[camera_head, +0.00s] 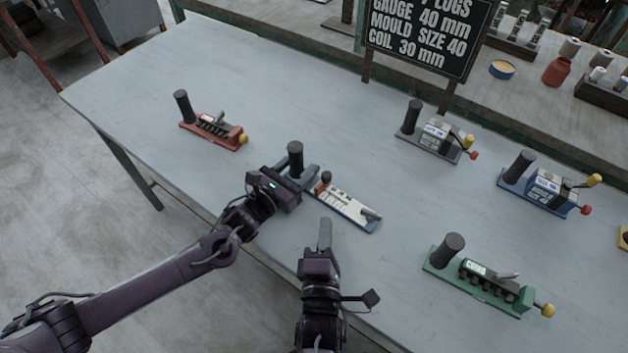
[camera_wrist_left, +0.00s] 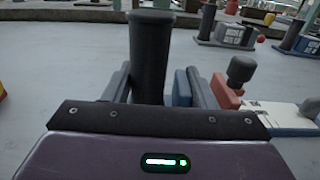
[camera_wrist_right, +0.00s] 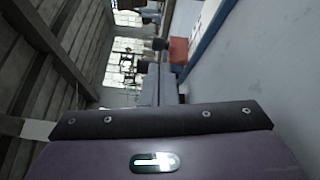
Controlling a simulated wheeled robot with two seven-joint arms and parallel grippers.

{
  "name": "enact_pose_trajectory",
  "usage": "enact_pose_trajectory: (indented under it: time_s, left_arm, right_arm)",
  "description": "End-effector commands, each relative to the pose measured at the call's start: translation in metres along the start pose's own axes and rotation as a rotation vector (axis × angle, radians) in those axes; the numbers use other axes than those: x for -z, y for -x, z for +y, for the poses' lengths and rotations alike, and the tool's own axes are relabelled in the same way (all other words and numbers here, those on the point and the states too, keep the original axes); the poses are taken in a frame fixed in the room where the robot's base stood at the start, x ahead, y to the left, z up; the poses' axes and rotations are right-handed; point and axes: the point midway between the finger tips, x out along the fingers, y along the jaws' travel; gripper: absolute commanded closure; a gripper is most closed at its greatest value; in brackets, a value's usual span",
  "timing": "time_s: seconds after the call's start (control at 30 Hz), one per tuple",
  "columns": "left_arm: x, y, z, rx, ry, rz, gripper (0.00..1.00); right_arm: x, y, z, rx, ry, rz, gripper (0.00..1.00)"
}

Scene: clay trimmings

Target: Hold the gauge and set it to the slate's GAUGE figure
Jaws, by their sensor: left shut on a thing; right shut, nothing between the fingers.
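The gauge (camera_head: 350,210) lies on the table, a blue base with a white scale plate and an upright black post (camera_head: 295,157) at its left end. My left gripper (camera_head: 302,178) is shut on this post, which also stands between its fingers in the left wrist view (camera_wrist_left: 150,60). A red slider (camera_wrist_left: 226,92) with a black knob (camera_wrist_left: 241,70) sits at the scale's post end. The scale marks are too small to read. My right gripper (camera_head: 325,230) is shut and empty, just in front of the gauge. The slate (camera_head: 425,35) reads GAUGE 40 mm.
A red tool (camera_head: 212,130) stands to the left, a green one (camera_head: 480,280) at the front right. Grey (camera_head: 436,135) and blue (camera_head: 545,185) block tools stand at the right. The slate also reads MOULD SIZE 40 and COIL 30 mm.

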Motion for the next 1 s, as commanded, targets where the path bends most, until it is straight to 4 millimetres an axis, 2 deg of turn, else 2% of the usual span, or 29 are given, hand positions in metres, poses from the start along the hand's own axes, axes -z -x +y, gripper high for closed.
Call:
enact_pose_trajectory:
  time_s: [0.1,0.23,0.37,0.7,0.83,1.0]
  left_arm:
    - [-0.001,0.0,0.0,-0.001,0.001,-0.002,0.85]
    - [-0.001,0.0,0.0,-0.001,0.001,-0.002,0.85]
    - [-0.001,0.0,0.0,-0.001,0.001,-0.002,0.85]
    - [-0.001,0.0,0.0,-0.001,0.001,-0.002,0.85]
    - [-0.001,0.0,0.0,-0.001,0.001,-0.002,0.85]
    - [-0.001,0.0,0.0,-0.001,0.001,-0.002,0.85]
  right_arm:
    - [0.02,-0.01,0.007,0.003,-0.148,0.009,1.0]
    - [0.029,-0.017,0.011,0.004,-0.219,0.016,1.0]
    - [0.03,-0.032,0.012,0.001,-0.229,0.016,1.0]
    - [0.03,-0.092,0.012,0.002,-0.226,0.016,1.0]
    - [0.031,-0.106,0.011,0.003,-0.226,0.018,1.0]
    - [0.031,-0.114,0.011,0.004,-0.226,0.017,1.0]
